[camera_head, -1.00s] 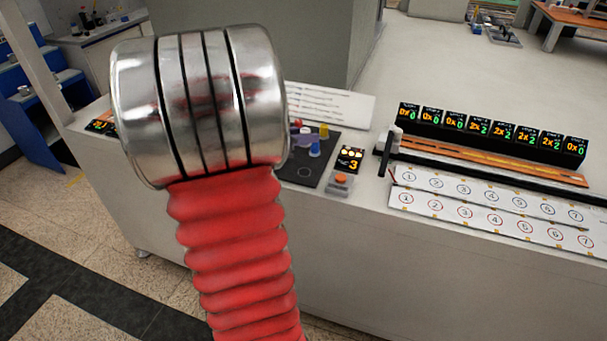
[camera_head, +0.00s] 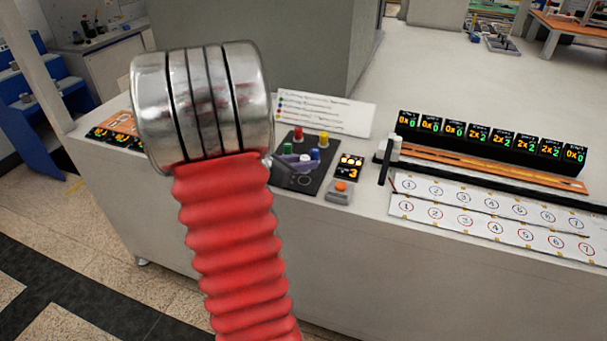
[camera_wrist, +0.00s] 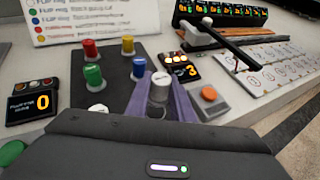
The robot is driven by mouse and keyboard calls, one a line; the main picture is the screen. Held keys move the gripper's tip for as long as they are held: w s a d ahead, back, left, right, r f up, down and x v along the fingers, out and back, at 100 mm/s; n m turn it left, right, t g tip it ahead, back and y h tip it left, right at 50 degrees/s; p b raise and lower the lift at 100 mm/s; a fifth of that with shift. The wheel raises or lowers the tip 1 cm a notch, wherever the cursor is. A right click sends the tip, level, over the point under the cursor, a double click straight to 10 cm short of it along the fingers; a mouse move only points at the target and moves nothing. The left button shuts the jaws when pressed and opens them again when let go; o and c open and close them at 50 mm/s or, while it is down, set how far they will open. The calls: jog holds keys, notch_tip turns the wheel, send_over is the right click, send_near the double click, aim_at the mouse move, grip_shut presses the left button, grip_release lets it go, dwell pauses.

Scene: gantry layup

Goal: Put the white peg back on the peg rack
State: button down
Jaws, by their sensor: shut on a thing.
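The white peg (camera_wrist: 160,86) stands upright between the purple fingers of my gripper (camera_wrist: 161,100), which is shut on it. In the head view the gripper (camera_head: 292,162) is small, low over the dark peg rack (camera_head: 284,181), partly behind my arm. The rack (camera_wrist: 117,76) bears a red peg (camera_wrist: 90,48), a yellow peg (camera_wrist: 127,45), a green peg (camera_wrist: 93,76) and a blue peg (camera_wrist: 139,67). The blue peg is close beyond my left finger. A pale round mark (camera_wrist: 98,108) shows left of that finger. The white peg's lower end is hidden, so I cannot tell whether it touches the rack.
A grey box with an orange button (camera_wrist: 209,94) and a small display (camera_wrist: 180,68) stand right of the rack. Another display (camera_wrist: 33,103) is at left. A printed sign (camera_head: 325,112) stands behind. Numbered strips (camera_head: 485,213) and a display row (camera_head: 490,135) lie further right.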

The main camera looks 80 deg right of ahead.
aim_at(304, 180)
jog(key=shift+f, duration=0.1)
jog(key=shift+f, duration=1.75)
jog(key=shift+f, duration=0.1)
jog(key=c, duration=1.5)
grip_release()
jog(key=shift+c, duration=0.2)
jog(key=v, duration=1.2)
